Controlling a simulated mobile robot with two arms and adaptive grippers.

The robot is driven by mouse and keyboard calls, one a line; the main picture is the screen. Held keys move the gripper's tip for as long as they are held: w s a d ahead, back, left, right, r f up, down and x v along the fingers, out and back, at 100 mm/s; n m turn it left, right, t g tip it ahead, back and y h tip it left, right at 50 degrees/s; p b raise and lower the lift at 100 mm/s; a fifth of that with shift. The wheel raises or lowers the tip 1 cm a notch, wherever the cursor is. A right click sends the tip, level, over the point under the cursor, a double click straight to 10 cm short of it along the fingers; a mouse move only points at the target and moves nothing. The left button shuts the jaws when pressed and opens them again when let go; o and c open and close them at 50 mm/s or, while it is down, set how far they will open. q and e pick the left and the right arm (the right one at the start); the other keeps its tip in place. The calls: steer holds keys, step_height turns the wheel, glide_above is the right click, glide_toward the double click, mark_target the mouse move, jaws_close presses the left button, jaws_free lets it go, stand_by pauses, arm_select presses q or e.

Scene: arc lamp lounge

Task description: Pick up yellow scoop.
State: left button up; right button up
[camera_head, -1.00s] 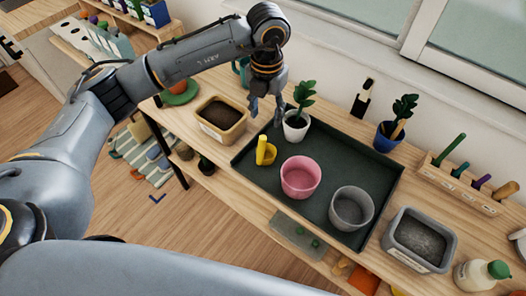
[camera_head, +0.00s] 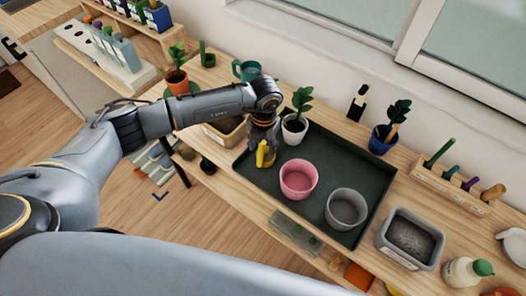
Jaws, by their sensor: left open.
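The yellow scoop (camera_head: 262,157) stands on the left part of the dark green tray (camera_head: 334,151). My left gripper (camera_head: 263,143) points down right at the scoop, with its fingers around or just behind the scoop's upper part. The gripper is open; the fingertips are partly hidden, and I cannot tell whether they touch the scoop. My right gripper is not in view.
A pink pot (camera_head: 299,180) and a grey pot (camera_head: 346,209) stand on the tray right of the scoop. A white-potted plant (camera_head: 294,129) is close behind the gripper. A soil box (camera_head: 219,136) sits left, partly under my arm.

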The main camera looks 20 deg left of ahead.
arm_select(q)
steer(key=shift+f, duration=0.3)
jaws_close()
steer(key=shift+r, duration=0.15)
steer(key=shift+r+b, duration=0.65)
steer(key=shift+b, duration=0.15)
steer(key=shift+r+b, duration=0.6)
steer(key=shift+r, duration=0.1)
steer(key=s+a+r+b, duration=0.2)
steer(key=s+r+b, duration=0.2)
steer(key=s+r, duration=0.6)
steer(key=s, duration=0.4)
